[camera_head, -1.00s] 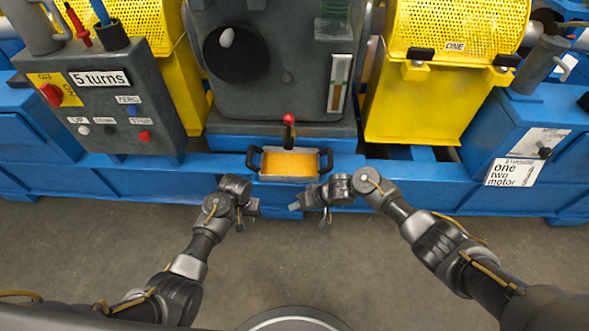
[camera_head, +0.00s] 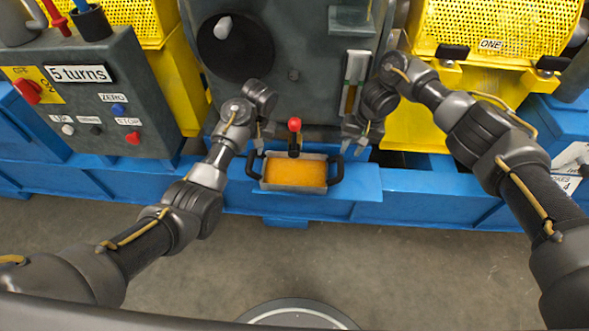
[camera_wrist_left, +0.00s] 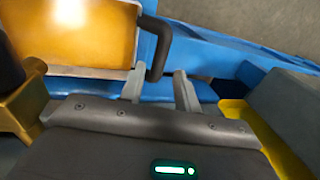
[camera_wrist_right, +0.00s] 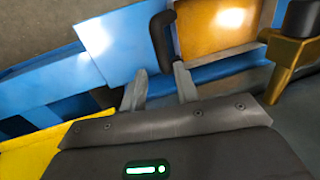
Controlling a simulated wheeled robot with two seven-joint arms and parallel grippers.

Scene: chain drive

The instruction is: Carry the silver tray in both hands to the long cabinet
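The silver tray (camera_head: 295,189), with orange content and two black handles, sits on a blue ledge below the grey machine. My left gripper (camera_head: 263,135) is open just behind and above the tray's left handle (camera_head: 253,163). In the left wrist view the handle's end (camera_wrist_left: 157,68) shows ahead of the gap between the fingers (camera_wrist_left: 160,88). My right gripper (camera_head: 356,137) is open near the right handle (camera_head: 337,168). In the right wrist view that handle (camera_wrist_right: 161,38) reaches toward the finger gap (camera_wrist_right: 160,88). Contact is not clear. I cannot identify the long cabinet.
A red-knobbed lever (camera_head: 294,130) stands just behind the tray, between my grippers. A control box (camera_head: 100,100) is at left. Yellow guards (camera_head: 490,40) flank the grey machine (camera_head: 290,70). The floor (camera_head: 400,260) in front is clear.

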